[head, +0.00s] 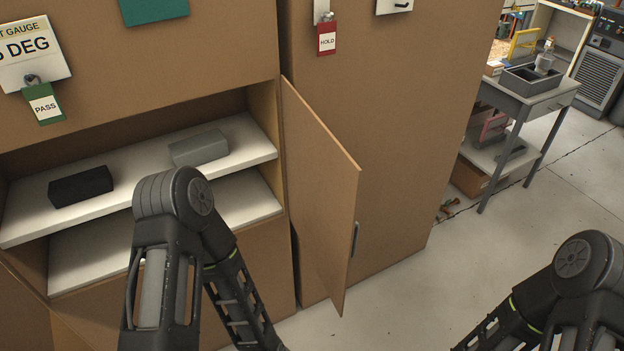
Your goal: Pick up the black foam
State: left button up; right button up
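The black foam (81,187) is a dark block lying on the left part of the upper white shelf (130,172) inside an open brown cabinet. A grey block (198,148) lies on the same shelf to its right, apart from it. My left arm rises in front of the cabinet, with its elbow right of the black foam and its lower links running down out of the picture. My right arm is at the lower right corner. Neither gripper is in view.
The cabinet door (325,200) stands open, jutting out to the right of the shelves. A lower white shelf (245,197) looks empty where visible. A grey side table (530,97) with a bin stands at the back right. Floor (420,290) between my arms is clear.

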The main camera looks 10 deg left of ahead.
aim_at(66, 191)
jog(key=i+l+u, duration=0.1)
jog(key=u, duration=0.35)
jog(key=l+u, duration=0.2)
jog(key=u, duration=0.2)
jog(key=l+u, duration=0.2)
jog(key=u, duration=0.25)
jog(key=l+u, duration=0.2)
jog(key=l, duration=0.4)
jog(key=l+u, duration=0.2)
jog(key=l, duration=0.45)
jog(key=k+l+u, duration=0.2)
jog(key=l, duration=0.35)
jog(key=i+l, duration=0.15)
jog(key=i+j, duration=0.2)
